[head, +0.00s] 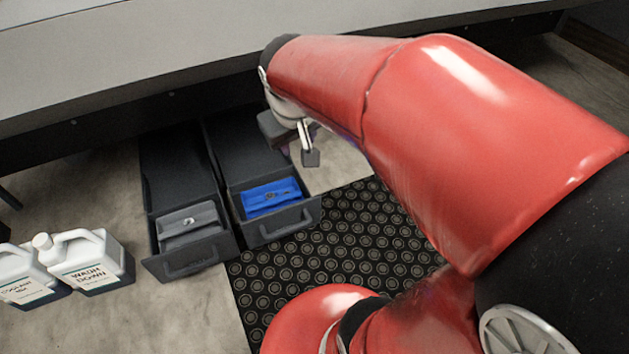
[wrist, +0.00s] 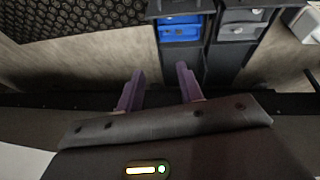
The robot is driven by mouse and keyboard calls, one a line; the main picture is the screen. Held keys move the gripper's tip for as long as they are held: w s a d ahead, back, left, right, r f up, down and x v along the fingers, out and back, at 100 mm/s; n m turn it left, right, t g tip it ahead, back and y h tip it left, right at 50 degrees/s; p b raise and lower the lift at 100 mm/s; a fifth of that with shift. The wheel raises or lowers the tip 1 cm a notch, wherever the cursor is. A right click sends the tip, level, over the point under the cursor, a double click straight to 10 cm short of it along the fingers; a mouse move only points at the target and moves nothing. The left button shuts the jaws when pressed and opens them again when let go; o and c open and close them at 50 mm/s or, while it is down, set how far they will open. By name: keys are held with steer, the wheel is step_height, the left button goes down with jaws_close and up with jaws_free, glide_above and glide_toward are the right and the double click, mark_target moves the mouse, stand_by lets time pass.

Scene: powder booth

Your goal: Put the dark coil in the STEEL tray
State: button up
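A grey tray-like insert (head: 190,219) sits in the front of the left dark drawer (head: 187,262), with a small light thing on it. A blue insert (head: 262,194) sits in the front of the right dark drawer (head: 277,232). Small dark shapes lie on the blue insert; I cannot tell whether one is the coil. No STEEL label is readable. My gripper (head: 307,146) is above and behind the right drawer, partly hidden by my arm. In the wrist view its two fingers (wrist: 158,88) are apart with nothing between them.
Two white jugs (head: 95,262) stand left of the drawers, one lettered WASH DOWN. A black patterned mat (head: 330,245) lies right of the drawers. A long grey bench (head: 150,55) runs above and behind them. Bare floor (head: 180,315) lies in front.

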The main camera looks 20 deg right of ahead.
steer(key=s+a+r+m+t+y, duration=0.1)
steer(key=s, duration=1.1)
steer(key=shift+a+y, duration=0.3)
steer(key=shift+a, duration=0.1)
steer(key=shift+r, duration=0.1)
